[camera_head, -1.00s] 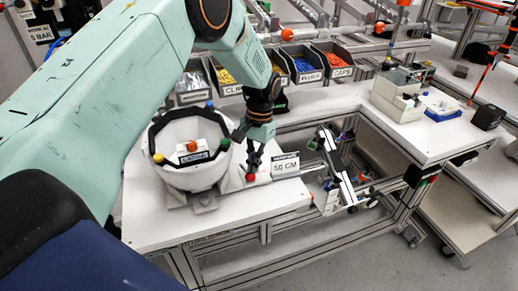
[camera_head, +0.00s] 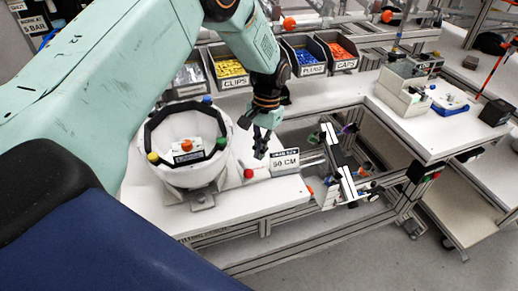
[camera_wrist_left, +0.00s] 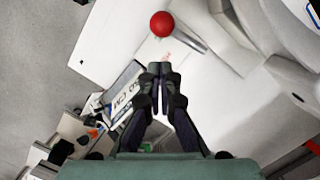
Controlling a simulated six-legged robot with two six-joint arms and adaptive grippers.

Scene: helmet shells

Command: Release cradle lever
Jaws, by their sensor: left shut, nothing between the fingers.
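The cradle lever shows as a red ball knob (camera_head: 249,173) on the white bench top, to the right of the cradle. In the left wrist view the red knob (camera_wrist_left: 163,24) sits at the top, on a pale rod, ahead of the fingertips. A white helmet shell (camera_head: 187,172) with a dark rim band and coloured dots rests in the cradle (camera_head: 201,199). My left gripper (camera_head: 260,150) is above and slightly right of the knob, apart from it. In the left wrist view its fingertips (camera_wrist_left: 159,70) are together and empty. My right gripper is not in view.
Bins of yellow clips (camera_head: 230,68), blue plugs (camera_head: 304,55) and orange caps (camera_head: 340,50) stand behind. A metal frame (camera_head: 340,165) is at the right. Bare bench (camera_head: 240,205) lies in front of the knob.

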